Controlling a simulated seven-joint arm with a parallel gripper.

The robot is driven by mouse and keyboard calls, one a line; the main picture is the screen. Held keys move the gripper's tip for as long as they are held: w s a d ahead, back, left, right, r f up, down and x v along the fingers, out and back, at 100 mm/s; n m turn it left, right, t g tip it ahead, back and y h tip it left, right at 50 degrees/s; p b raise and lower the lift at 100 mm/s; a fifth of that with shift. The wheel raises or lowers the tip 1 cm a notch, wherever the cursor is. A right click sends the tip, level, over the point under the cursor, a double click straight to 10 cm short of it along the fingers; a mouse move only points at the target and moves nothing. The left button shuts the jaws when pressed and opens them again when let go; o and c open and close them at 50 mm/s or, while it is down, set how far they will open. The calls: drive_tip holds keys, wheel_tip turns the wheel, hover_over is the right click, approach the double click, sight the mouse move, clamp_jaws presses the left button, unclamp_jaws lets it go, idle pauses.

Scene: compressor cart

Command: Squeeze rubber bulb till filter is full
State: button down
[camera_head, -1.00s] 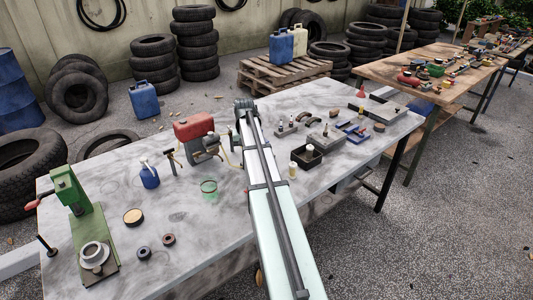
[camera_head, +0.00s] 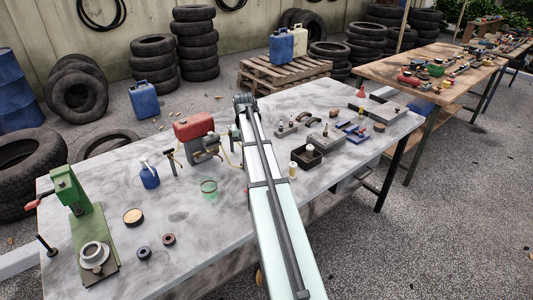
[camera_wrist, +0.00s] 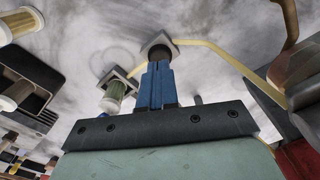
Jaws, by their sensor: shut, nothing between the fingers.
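In the wrist view my gripper (camera_wrist: 157,68) has its blue fingers together. Their tips are at a dark round piece (camera_wrist: 160,50) on a small grey block (camera_wrist: 157,39); this may be the rubber bulb, mostly hidden by the fingers. I cannot tell whether they touch. A pale hose (camera_wrist: 225,57) runs from that block to the right. Left of the fingers is a clear, greenish cylinder with a pale end (camera_wrist: 116,92), likely the filter; its fill level is unclear.
An engine with a red tank (camera_head: 194,127) stands left of my arm. A black bin (camera_head: 306,157) and several metal parts lie to its right. A blue bottle (camera_head: 149,176), a green ring (camera_head: 209,187) and a green press (camera_head: 85,220) are on the left of the table.

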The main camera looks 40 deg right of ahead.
drive_tip(key=shift+f, duration=0.25)
idle(0.4)
drive_tip(key=shift+f, duration=0.35)
drive_tip(key=shift+f, duration=0.45)
drive_tip(key=shift+r, duration=1.05)
drive_tip(key=shift+r, duration=2.5)
